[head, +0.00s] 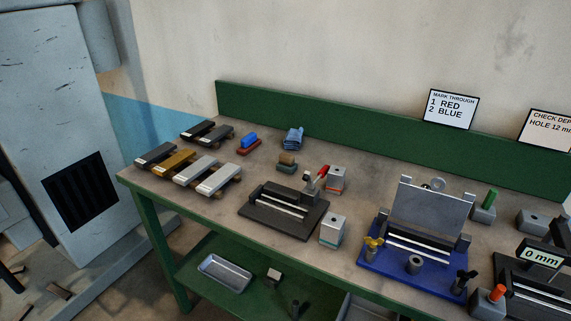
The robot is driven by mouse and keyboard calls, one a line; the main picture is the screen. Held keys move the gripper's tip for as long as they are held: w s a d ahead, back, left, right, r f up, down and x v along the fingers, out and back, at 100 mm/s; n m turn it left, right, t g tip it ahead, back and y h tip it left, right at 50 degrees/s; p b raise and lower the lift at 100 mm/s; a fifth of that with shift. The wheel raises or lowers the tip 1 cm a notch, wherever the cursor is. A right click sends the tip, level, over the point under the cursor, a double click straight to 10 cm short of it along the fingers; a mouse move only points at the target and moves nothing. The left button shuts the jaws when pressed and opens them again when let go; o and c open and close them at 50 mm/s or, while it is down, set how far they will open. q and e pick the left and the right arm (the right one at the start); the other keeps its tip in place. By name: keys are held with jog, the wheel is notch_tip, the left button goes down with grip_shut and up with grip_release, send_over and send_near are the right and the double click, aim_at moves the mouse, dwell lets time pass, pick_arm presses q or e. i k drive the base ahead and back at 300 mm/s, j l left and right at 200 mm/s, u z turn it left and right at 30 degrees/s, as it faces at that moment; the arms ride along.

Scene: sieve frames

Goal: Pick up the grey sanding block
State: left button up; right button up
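No block in view is plainly marked as the grey sanding block. The closest match is a small block (286,163) with a tan top and a dark grey-green base, on the bench behind the left black fixture. A similar block with a blue top and reddish base (247,143) lies to its left. Another small block (274,276), pale and dark, sits on the lower shelf; it is too small to make out. Neither of my grippers is in view.
Several metal bars (170,163) lie at the bench's left end. The black fixture (283,212), white-grey boxes (333,230) and blue fixture (411,262) crowd the front. A metal tray (224,270) is on the lower shelf.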

aim_at(287, 164)
jog(key=z, duration=1)
jog(key=j+z, duration=0.25)
jog(key=z, duration=0.15)
jog(key=j+z, duration=0.3)
jog(key=z, duration=0.15)
jog(key=k+j+z, duration=0.15)
jog(key=z, duration=0.25)
jog(key=k+j+z, duration=0.7)
jog(key=j, duration=0.2)
jog(key=i+j, duration=0.05)
jog(key=i, duration=0.05)
